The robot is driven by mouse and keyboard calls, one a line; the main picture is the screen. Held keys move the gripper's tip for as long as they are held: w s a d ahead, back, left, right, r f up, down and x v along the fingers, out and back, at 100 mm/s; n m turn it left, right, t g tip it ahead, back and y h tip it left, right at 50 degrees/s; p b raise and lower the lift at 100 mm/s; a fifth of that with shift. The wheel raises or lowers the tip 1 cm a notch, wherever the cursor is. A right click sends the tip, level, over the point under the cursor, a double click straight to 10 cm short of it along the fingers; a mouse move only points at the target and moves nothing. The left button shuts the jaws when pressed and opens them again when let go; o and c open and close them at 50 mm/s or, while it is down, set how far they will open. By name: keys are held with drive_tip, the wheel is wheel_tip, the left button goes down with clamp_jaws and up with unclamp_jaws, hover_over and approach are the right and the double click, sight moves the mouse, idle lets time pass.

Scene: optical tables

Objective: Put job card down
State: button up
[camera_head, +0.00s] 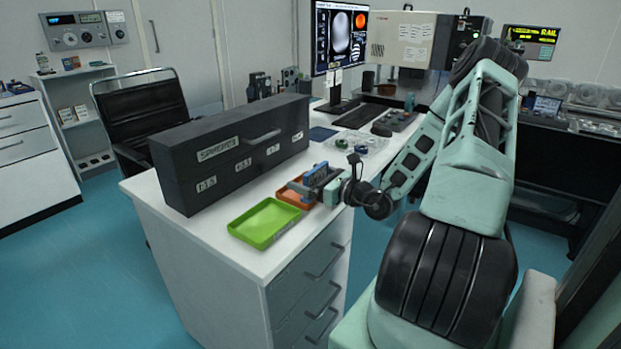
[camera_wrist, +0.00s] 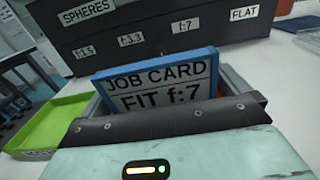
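The job card (camera_wrist: 160,85) is a blue-framed plate with a grey face reading "JOB CARD FIT f:7". It stands upright in front of my palm in the wrist view, its lower edge hidden. My gripper (camera_head: 316,184) is shut on the job card, with grey finger parts at its two sides. In the head view the card (camera_head: 315,171) shows as blue over the orange tray (camera_head: 284,197), near the front edge of the white desk (camera_head: 207,235). I cannot tell whether the card touches the tray or the desk.
A green tray (camera_head: 264,222) lies left of the orange one. A dark drawer box (camera_head: 235,150) labelled "SPHERES" stands behind them. A clear tray with small parts (camera_head: 357,146), a keyboard (camera_head: 356,116) and a monitor (camera_head: 340,40) are farther back.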

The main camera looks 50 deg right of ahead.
drive_tip(key=shift+r, duration=0.2)
drive_tip(key=s, duration=1.2)
drive_tip(key=shift+d, duration=0.45)
